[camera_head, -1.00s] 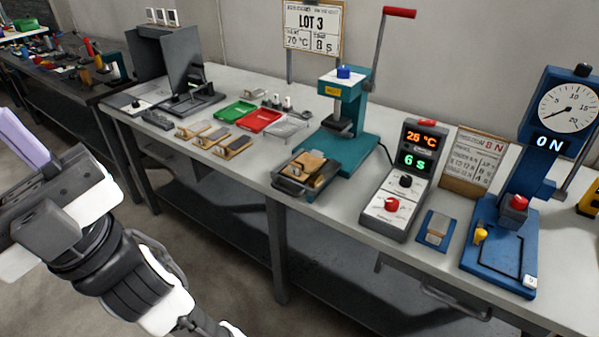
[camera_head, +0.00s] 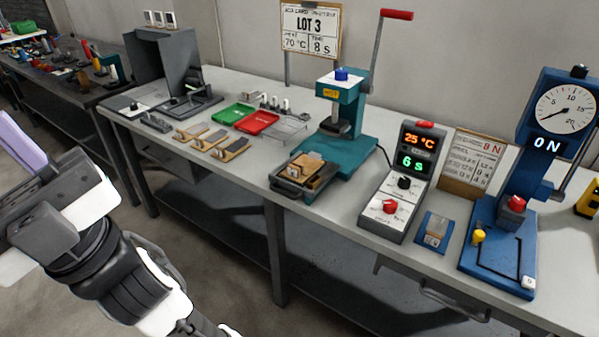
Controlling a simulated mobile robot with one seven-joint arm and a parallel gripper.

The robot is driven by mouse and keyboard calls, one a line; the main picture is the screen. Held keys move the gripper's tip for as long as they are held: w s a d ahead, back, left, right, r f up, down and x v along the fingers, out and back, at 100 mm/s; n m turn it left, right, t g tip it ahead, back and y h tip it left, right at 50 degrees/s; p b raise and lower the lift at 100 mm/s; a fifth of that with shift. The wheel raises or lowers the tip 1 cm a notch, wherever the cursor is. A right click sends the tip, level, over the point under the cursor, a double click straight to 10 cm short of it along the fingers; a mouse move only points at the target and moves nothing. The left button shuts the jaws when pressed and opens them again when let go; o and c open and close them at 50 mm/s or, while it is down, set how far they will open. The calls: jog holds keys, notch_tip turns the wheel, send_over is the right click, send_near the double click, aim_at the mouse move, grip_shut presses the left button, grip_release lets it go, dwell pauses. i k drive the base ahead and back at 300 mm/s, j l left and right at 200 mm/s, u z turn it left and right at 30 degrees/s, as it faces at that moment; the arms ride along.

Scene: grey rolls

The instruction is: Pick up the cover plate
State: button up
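I cannot tell for sure which piece is the cover plate. Small flat plates lie on wooden blocks (camera_head: 211,139) at the left middle of the bench. Another small plate-like piece (camera_head: 436,231) sits in a blue holder (camera_head: 429,247) at the front right. A wooden block (camera_head: 306,165) lies on the dark tray before the teal press. My gripper (camera_head: 20,150) is at the left edge, in front of the bench and well apart from these pieces. A lavender part shows at its end; the frame edge cuts it off, so its opening is hidden.
The teal press (camera_head: 346,145), a control box (camera_head: 406,185) reading 25 °C and 6 s, and a blue gauge press (camera_head: 503,245) stand on the bench. Green (camera_head: 234,112) and red trays (camera_head: 257,122) lie behind the blocks. A grey hinged box (camera_head: 160,62) stands far left.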

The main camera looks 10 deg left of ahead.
aim_at(307, 165)
jog(key=i+j+u, duration=0.15)
jog(key=i+j, duration=0.2)
jog(key=i+j+u, duration=0.15)
jog(key=i, duration=0.25)
jog(key=i+j+u, duration=0.15)
jog(key=i+j, duration=0.2)
jog(key=i, duration=0.05)
